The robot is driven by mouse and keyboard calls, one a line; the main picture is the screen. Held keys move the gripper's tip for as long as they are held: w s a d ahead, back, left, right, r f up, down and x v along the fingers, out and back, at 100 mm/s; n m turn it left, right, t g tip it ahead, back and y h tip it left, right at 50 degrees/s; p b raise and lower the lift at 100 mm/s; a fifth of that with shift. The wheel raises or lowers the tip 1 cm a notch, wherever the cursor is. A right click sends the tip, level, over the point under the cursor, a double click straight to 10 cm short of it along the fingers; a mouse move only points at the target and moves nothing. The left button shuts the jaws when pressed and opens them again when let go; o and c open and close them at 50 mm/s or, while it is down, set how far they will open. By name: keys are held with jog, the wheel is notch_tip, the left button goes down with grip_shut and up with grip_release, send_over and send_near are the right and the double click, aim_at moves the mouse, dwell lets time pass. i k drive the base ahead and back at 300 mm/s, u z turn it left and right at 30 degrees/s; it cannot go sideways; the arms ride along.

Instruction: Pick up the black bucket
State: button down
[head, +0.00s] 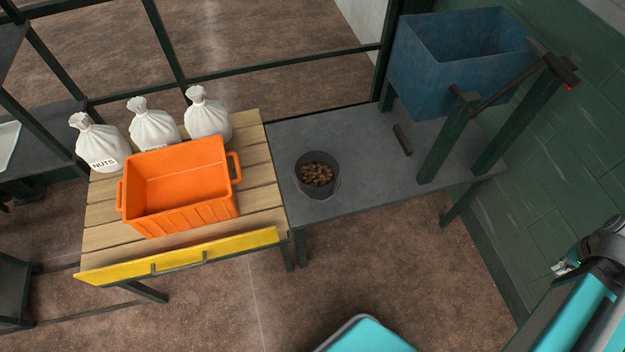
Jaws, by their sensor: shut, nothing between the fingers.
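The black bucket (317,188) stands upright on the grey table in the head view, right of the wooden bench. It is filled with brown nuts, and its rim is open at the top. My gripper (559,268) shows only small and partly hidden beside my arm at the right edge. It is shut and empty, far to the right of the bucket and not touching it.
An orange crate (180,213) and several white sacks (153,127) stand on the wooden bench (255,171). A blue bin (455,85) hangs over the right of the grey table (375,187), by dark posts (448,140).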

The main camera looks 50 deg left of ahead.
aim_at(316, 172)
jog(key=u, duration=2)
